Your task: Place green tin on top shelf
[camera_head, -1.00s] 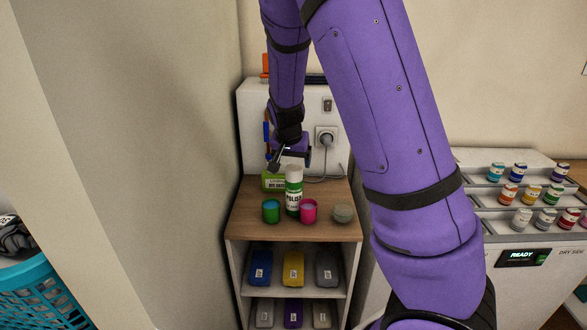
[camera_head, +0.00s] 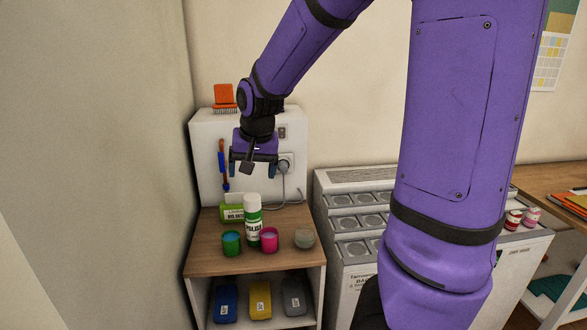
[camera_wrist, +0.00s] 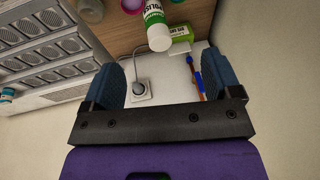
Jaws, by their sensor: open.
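The green tin (camera_head: 231,243), a small open-topped pot with a teal-blue inside, stands upright on the wooden top (camera_head: 205,262) of the small shelf unit, front left. My gripper (camera_head: 254,170) is above and behind it, apart from it, open with nothing between the fingers. The wrist view also shows my gripper (camera_wrist: 165,78) with its two fingers spread. There the green tin is at most a sliver at the top edge. Behind and right of the tin stand a white-and-green polish bottle (camera_head: 253,222) and a magenta tin (camera_head: 269,239).
A grey pot (camera_head: 304,238) stands right on the wooden top, and a green box (camera_head: 232,213) lies behind. A white panel (camera_head: 207,150) with a plug and cable rises at the back. Blue, yellow and grey packs (camera_head: 260,299) fill the shelf below. A slotted machine (camera_head: 350,215) stands right.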

